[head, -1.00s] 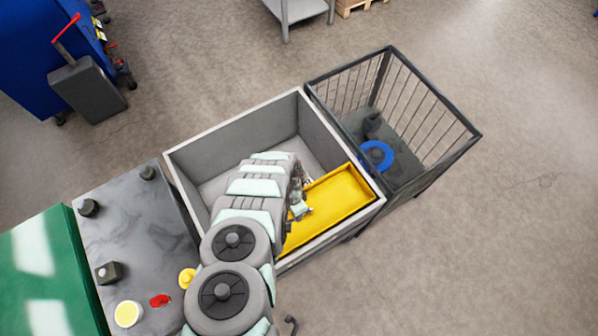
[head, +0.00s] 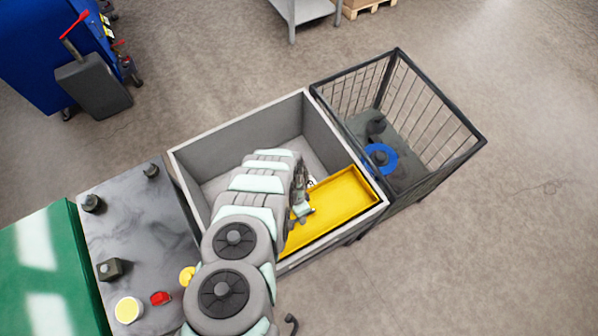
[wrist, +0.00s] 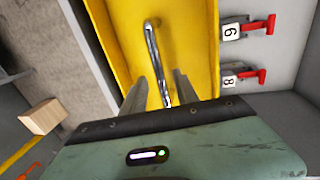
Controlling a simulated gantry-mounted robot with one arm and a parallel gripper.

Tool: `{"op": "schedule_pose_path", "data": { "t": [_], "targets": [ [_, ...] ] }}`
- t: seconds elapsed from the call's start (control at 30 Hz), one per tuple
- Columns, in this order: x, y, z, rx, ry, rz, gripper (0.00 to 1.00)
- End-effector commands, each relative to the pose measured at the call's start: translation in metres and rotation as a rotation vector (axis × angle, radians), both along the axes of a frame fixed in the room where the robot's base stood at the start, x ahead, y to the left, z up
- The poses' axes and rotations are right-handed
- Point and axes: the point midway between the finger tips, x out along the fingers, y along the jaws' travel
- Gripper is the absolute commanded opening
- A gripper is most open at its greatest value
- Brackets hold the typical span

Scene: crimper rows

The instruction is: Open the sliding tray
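The yellow sliding tray (head: 345,200) sits inside the grey box (head: 232,125), along its right side. In the wrist view the yellow tray (wrist: 196,40) has a bent metal bar handle (wrist: 153,50). My gripper (wrist: 157,85) points at the handle. Its two fingers stand apart, one on each side of the handle's near part, with gaps visible; I cannot see contact. In the head view my gripper (head: 304,207) is over the tray's left part, and my arm hides some of the box.
Red-handled tools with number tags (wrist: 233,31) (wrist: 231,77) are beside the tray. A dark wire cage (head: 433,130) with a blue ring (head: 380,158) adjoins the box. A grey table (head: 135,235) with small items stands at left. Floor at right is clear.

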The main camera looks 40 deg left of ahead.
Motion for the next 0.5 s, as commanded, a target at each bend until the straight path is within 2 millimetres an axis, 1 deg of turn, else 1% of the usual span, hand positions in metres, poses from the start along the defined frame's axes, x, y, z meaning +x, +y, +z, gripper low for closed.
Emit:
{"op": "schedule_pose_path", "data": {
  "t": [0.17, 0.5],
  "targets": [
    [0.001, 0.004, 0.018, 0.0, 0.001, -0.001, 0.36],
    [0.004, 0.013, 0.063, 0.002, -0.001, 0.0, 0.36]
  ]
}}
